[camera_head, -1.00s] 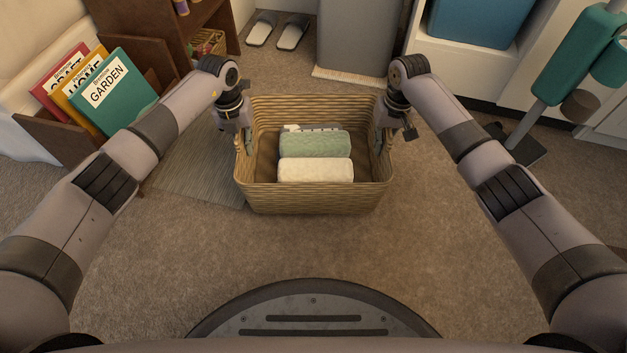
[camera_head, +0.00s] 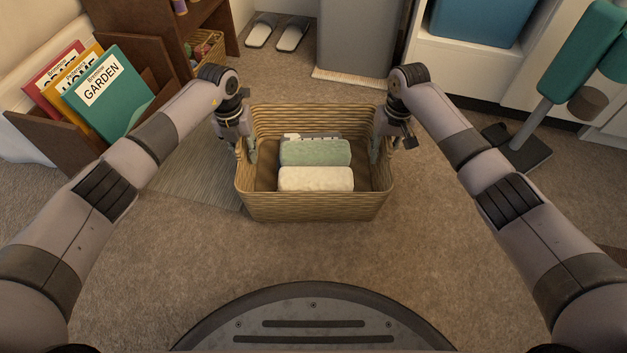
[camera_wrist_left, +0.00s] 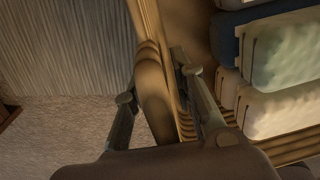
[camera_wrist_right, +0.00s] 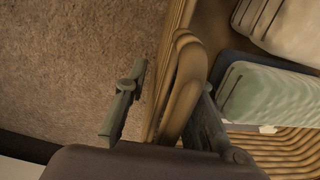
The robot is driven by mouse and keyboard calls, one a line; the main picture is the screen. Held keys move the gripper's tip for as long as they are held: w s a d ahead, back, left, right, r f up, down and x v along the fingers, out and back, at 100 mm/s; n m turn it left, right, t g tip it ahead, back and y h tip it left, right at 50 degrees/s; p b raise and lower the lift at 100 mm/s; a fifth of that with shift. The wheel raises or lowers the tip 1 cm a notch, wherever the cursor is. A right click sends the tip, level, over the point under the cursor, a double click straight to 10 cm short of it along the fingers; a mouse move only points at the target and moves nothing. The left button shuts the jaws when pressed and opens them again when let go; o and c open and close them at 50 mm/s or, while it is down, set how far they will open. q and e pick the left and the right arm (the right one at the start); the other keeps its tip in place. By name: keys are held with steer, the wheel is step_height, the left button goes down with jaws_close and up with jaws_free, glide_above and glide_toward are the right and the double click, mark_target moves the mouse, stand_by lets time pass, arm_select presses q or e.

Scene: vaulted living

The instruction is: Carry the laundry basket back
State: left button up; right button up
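The woven laundry basket (camera_head: 314,207) stands upright on the carpet in front of me, centred in the head view. Inside lie a green rolled towel (camera_head: 316,153), a cream rolled towel (camera_head: 316,179) and something pale and dark behind them. My left gripper (camera_head: 245,150) is at the basket's left side, its fingers apart, one outside and one inside the handle (camera_wrist_left: 155,100). My right gripper (camera_head: 381,148) straddles the right handle (camera_wrist_right: 183,85) in the same way, with a gap beside the outer finger. The fingertips are partly hidden in the head view.
A grey mat (camera_head: 195,175) lies left of the basket, beside a wooden rack with books (camera_head: 110,95). Slippers (camera_head: 292,36) and a grey bin (camera_head: 357,40) are behind. A teal-topped stand (camera_head: 575,55) is at right. Carpet between basket and my base is clear.

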steer(key=shift+a, duration=0.1)
steer(key=shift+r, duration=0.2)
arm_select(q)
step_height(320, 180, up, 12)
steer(key=shift+a, duration=0.35)
arm_select(e)
steer(key=r, duration=0.7)
steer(key=d+r, duration=0.1)
steer(key=r, duration=0.3)
steer(key=shift+r, duration=0.3)
steer(key=shift+a, duration=0.1)
